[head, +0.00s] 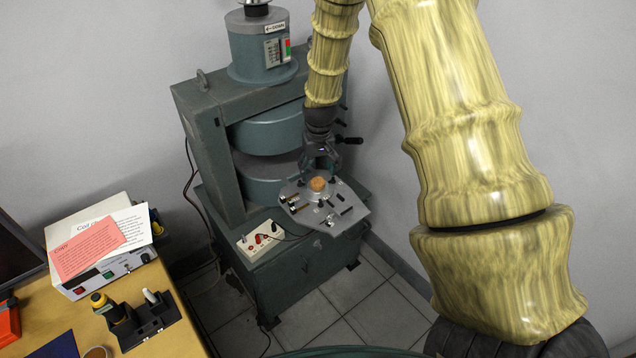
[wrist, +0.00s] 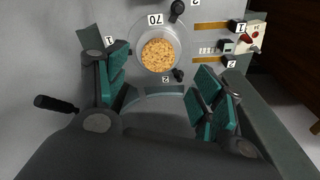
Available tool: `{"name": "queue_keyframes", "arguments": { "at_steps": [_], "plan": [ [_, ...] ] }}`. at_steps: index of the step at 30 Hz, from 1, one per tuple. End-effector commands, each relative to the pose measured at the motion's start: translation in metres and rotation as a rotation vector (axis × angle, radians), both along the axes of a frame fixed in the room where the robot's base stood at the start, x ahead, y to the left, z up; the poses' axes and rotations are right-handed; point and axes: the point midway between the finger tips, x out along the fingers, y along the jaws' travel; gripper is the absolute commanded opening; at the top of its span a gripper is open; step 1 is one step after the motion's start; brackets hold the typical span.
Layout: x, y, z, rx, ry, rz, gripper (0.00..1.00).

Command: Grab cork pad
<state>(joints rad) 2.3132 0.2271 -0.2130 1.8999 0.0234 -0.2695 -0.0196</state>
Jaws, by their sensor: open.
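The cork pad (head: 318,184) is a small round tan disc on the grey metal plate (head: 352,208) at the front of the magnet. In the wrist view the cork pad (wrist: 160,55) sits in a round light holder, beyond and between my fingertips. My gripper (head: 320,168) is just above and behind the pad in the head view. In the wrist view my gripper (wrist: 162,88) has its teal-padded fingers spread wide apart, with nothing between them. The fingers look apart from the pad.
Black knobs (wrist: 177,10) and small brass-coloured fittings (wrist: 210,52) stand on the plate around the pad. A control box (head: 262,240) is left of the plate. The large green magnet (head: 265,135) rises behind. A wooden desk (head: 180,335) is at lower left.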

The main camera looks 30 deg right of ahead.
Motion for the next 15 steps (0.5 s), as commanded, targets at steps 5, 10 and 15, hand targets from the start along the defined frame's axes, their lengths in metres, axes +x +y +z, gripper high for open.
{"name": "queue_keyframes", "arguments": {
  "at_steps": [5, 10, 15],
  "plan": [
    [0.000, -0.001, -0.006, 0.000, 0.001, -0.001, 0.68],
    [0.000, -0.005, -0.022, 0.001, 0.002, -0.003, 0.68],
    [0.002, -0.006, -0.040, 0.001, 0.001, -0.003, 0.68]
  ]
}}
